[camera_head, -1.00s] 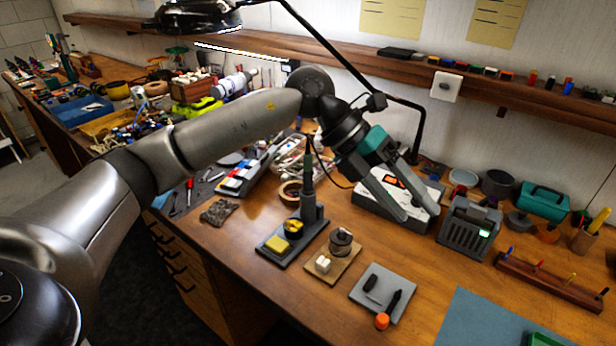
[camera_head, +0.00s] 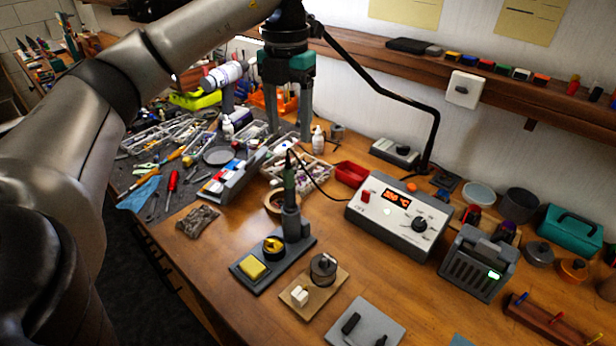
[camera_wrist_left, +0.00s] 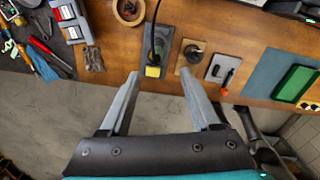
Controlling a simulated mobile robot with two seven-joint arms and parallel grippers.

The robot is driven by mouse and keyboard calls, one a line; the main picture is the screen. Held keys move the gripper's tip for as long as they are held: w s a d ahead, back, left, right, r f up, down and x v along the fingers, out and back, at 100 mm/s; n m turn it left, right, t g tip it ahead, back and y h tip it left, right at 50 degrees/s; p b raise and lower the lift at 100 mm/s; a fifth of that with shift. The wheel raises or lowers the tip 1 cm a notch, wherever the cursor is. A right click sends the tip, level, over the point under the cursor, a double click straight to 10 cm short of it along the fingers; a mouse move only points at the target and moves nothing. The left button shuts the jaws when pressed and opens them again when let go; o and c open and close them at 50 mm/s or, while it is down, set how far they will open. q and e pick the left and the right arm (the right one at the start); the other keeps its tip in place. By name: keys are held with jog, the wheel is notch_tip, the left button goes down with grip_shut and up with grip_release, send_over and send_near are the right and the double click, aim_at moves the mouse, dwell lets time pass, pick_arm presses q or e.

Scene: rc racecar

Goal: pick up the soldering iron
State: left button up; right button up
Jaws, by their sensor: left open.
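The soldering iron (camera_head: 289,182) stands upright in its holder on a dark stand (camera_head: 268,275) with a yellow sponge (camera_head: 252,267). My left gripper (camera_head: 289,132) points down, open and empty, above and apart from the iron in the picture. In the left wrist view the stand (camera_wrist_left: 167,50) lies ahead, between the two spread fingertips, with the sponge (camera_wrist_left: 153,71) nearest; the iron itself is hard to make out there. My right gripper is not in view.
The soldering station (camera_head: 385,228) with a lit display is right of the iron. A solder spool on a wooden board (camera_head: 318,290) and a grey pad (camera_head: 365,322) lie nearby. A black lamp arm (camera_head: 437,130) rises behind. Cluttered tools fill the left; front wood is fairly clear.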

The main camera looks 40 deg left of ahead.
aim_at(291, 168)
pick_arm(q)
jog(key=shift+w+f, duration=0.25)
jog(key=f, duration=0.4)
jog(key=shift+s+f, duration=0.25)
jog(key=shift+s, duration=0.1)
notch_tip(291, 168, down, 4)
jog(key=shift+f, duration=0.6)
jog(key=f, duration=0.5)
jog(key=shift+a, duration=0.25)
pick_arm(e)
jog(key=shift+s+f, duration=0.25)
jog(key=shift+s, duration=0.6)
pick_arm(q)
grip_shut()
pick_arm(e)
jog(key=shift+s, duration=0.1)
